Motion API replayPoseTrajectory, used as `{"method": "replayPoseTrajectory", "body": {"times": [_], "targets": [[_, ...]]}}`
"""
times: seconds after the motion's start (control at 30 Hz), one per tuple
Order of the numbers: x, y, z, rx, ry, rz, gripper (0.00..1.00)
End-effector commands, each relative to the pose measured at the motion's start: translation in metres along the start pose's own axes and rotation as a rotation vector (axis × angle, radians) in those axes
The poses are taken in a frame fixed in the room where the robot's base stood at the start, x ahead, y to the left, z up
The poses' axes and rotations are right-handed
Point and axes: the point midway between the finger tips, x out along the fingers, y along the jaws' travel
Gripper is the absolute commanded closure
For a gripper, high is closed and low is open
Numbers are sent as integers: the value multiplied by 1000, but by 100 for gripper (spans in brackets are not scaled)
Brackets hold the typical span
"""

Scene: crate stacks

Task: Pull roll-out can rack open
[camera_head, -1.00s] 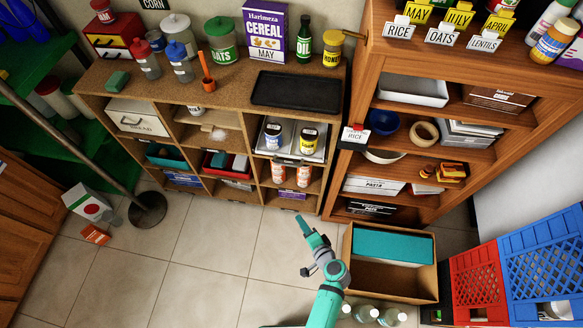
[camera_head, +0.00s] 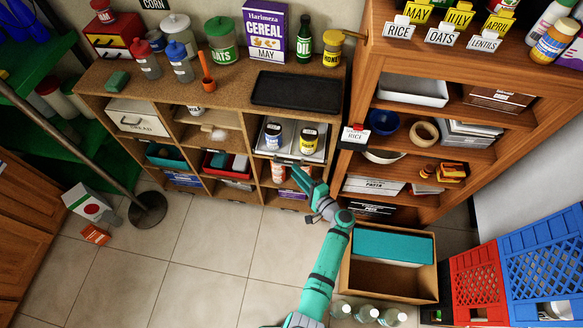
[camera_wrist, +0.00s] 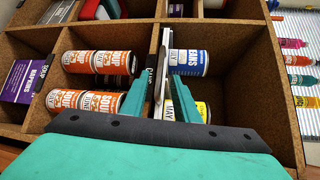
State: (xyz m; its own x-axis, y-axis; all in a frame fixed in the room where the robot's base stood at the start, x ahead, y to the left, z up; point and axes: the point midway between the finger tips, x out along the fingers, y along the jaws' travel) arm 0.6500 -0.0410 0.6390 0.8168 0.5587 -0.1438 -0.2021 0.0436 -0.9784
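The roll-out can rack (camera_head: 299,158) is a pale tray in the upper right cubby of the low shelf unit. A blue-labelled can (camera_head: 273,136) and a yellow-labelled can (camera_head: 308,140) stand on it. The wrist view is turned sideways and shows the rack's pale front edge (camera_wrist: 163,62), with a dark "CANS" label beside it. My gripper (camera_head: 300,173) is at the rack's front. In the wrist view, its teal fingers (camera_wrist: 160,95) are apart, one on either side of the front edge. I cannot tell whether either finger touches it.
Orange soup cans (camera_wrist: 105,62) stand in the cubby below. A cardboard box with a teal panel (camera_head: 392,246) sits on the floor right of my arm, with several jars (camera_head: 366,313) in front. A tall shelf (camera_head: 440,165) stands close on the right.

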Motion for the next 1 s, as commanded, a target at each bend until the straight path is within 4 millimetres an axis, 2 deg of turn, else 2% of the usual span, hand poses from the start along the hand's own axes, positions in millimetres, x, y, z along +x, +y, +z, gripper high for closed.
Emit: {"method": "replayPoseTrajectory", "body": {"times": [0.1,0.3,0.67,0.7,0.8,1.0], "targets": [[20,0,1,0,-3,1,72],[38,0,0,1,0,0,72],[43,0,0,0,1,1,72],[43,0,0,0,1,1,77],[43,0,0,0,1,1,100],[43,0,1,0,0,1,100]]}}
